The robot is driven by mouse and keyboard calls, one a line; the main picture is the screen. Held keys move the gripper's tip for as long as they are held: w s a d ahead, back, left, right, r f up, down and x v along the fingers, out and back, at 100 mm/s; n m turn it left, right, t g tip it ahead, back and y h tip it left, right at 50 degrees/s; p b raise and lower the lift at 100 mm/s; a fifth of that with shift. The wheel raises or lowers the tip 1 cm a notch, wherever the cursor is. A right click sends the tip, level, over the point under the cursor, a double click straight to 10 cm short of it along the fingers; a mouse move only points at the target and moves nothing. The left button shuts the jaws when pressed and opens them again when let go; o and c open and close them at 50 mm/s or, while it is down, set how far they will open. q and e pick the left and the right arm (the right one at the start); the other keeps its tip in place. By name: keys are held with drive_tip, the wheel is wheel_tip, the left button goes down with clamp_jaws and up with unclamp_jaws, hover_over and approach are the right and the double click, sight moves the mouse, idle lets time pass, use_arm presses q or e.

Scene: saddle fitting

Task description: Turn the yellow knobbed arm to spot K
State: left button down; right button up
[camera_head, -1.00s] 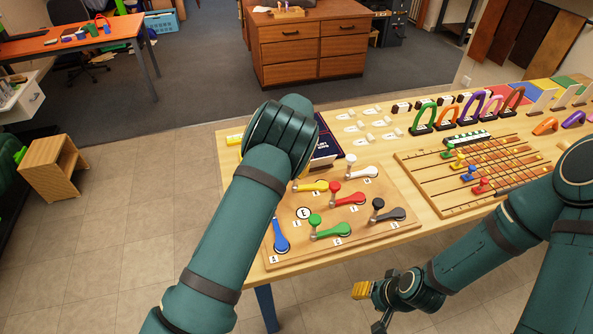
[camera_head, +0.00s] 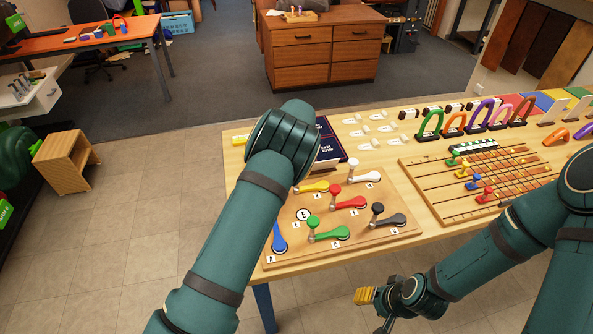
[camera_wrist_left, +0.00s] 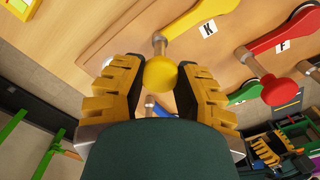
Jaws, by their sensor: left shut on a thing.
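The yellow knobbed arm (camera_head: 315,187) lies on the wooden board (camera_head: 385,236) in the head view; its knob end is hidden behind my left arm. In the left wrist view, its yellow knob (camera_wrist_left: 160,73) sits between the fingers of my left gripper (camera_wrist_left: 158,92), which is shut on it. The arm's flat yellow part (camera_wrist_left: 200,12) runs toward the top right. A white tag marked K (camera_wrist_left: 208,29) lies beside that flat part. My right gripper (camera_head: 376,308) hangs low in front of the table, partly hidden, and its opening is unclear.
Red (camera_head: 348,203), green (camera_head: 330,233), black (camera_head: 390,220), white (camera_head: 365,176) and blue (camera_head: 279,238) knobbed arms share the board. The red knob (camera_wrist_left: 279,90) is close right of my left gripper. A slotted board (camera_head: 430,190) stands to the right.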

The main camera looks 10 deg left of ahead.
use_arm(q)
drive_tip(key=shift+s+f, duration=0.2)
drive_tip(key=shift+f, duration=0.1)
drive_tip(key=c, duration=0.6)
unclamp_jaws()
drive_tip(key=shift+w, duration=0.1)
drive_tip(key=shift+o, duration=0.2)
drive_tip(key=shift+r, duration=0.15)
drive_tip(key=shift+r, duration=0.1)
drive_tip(key=shift+w+r, duration=0.1)
drive_tip(key=shift+r, duration=0.1)
wheel_tip(320, 180, up, 12)
drive_tip(key=shift+f, duration=0.25)
drive_tip(key=shift+f, duration=0.1)
